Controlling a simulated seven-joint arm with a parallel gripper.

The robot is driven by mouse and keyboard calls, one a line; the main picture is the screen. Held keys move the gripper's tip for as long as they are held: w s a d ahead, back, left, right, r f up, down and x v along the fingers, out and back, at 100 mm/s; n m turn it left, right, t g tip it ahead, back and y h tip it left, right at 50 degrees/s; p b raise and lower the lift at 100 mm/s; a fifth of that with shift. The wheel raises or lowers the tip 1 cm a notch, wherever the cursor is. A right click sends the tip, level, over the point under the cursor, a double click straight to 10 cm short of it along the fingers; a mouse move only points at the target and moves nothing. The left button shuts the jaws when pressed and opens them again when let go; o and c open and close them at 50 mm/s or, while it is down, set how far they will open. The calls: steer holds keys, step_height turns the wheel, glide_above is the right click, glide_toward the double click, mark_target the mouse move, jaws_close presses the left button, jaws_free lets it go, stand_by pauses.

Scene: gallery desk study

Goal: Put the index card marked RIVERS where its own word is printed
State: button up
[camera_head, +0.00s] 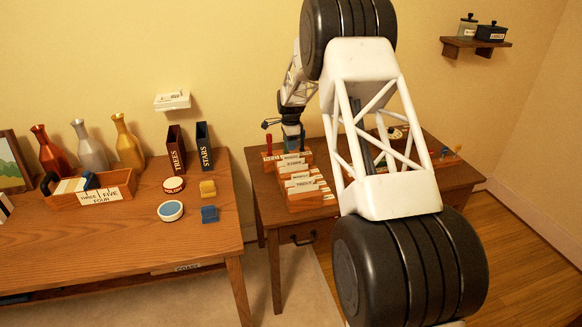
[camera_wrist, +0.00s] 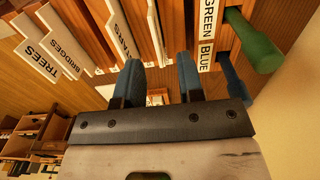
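My gripper (camera_head: 292,146) is low over the back end of a wooden card rack (camera_head: 312,205) on the right-hand desk. In the wrist view its two blue fingers (camera_wrist: 159,78) stand apart, with no card visible between them. The rack holds several white cards with printed tabs. In the wrist view I read a TREES card (camera_wrist: 38,58), a BRIDGES card (camera_wrist: 66,55) and a card (camera_wrist: 124,38) ending in TARS. I cannot make out the word RIVERS in either view; my arm hides part of the right-hand desk.
Labels GREEN (camera_wrist: 208,18) and BLUE (camera_wrist: 206,54) sit beside a green handle (camera_wrist: 255,45) and a blue handle (camera_wrist: 233,82). The left table holds vases (camera_head: 90,147), a wooden box (camera_head: 120,184), TREES (camera_head: 177,152) and STARS (camera_head: 204,147) holders. A gap separates the tables.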

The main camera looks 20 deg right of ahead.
mark_target(291, 159)
steer(key=shift+f, duration=1.3)
steer(key=shift+s+f, duration=0.2)
steer(key=shift+f, duration=2.45)
jaws_close()
